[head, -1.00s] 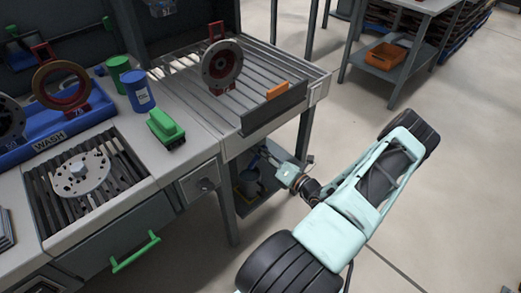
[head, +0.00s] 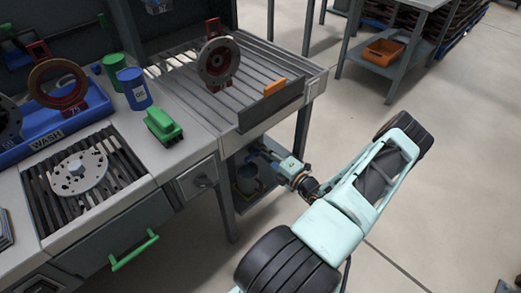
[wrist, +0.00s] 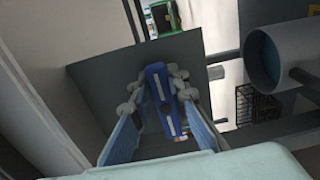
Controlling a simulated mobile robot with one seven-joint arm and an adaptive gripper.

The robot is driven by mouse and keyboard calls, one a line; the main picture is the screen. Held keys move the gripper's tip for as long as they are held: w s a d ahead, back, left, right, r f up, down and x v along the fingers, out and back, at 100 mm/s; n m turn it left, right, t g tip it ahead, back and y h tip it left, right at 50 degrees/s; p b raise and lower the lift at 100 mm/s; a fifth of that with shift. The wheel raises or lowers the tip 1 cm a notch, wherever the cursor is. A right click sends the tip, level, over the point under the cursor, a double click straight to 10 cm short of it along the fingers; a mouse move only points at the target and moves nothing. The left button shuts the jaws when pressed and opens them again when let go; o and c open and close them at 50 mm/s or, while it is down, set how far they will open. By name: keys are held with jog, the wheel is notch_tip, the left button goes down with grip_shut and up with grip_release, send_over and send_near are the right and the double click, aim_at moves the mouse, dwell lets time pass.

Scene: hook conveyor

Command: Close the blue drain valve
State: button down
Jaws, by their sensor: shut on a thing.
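The blue valve handle (wrist: 163,100) is a flat blue lever with pale slots. In the wrist view it stands lengthwise between the fingers of my gripper (wrist: 160,98). My gripper is shut on the handle, one finger at each side. In the head view my gripper (head: 266,154) reaches under the right end of the bench, and the bench edge partly hides it. The handle cannot be made out there. The valve body and pipe behind the handle are mostly hidden, so the valve's state cannot be told.
A grey bucket (head: 247,180) stands on the low shelf under the bench; a grey cylinder with a blue inside (wrist: 266,58) shows at right in the wrist view. A bench leg (head: 228,203) stands left of my arm.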

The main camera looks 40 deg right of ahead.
jog(key=shift+f, duration=0.1)
dwell(0.4)
jog(key=c, duration=1.8)
grip_release()
jog(key=shift+c, duration=0.2)
jog(key=shift+s, duration=0.15)
jog(key=s, duration=1.1)
jog(key=shift+s+d, duration=0.4)
jog(key=shift+d, duration=0.05)
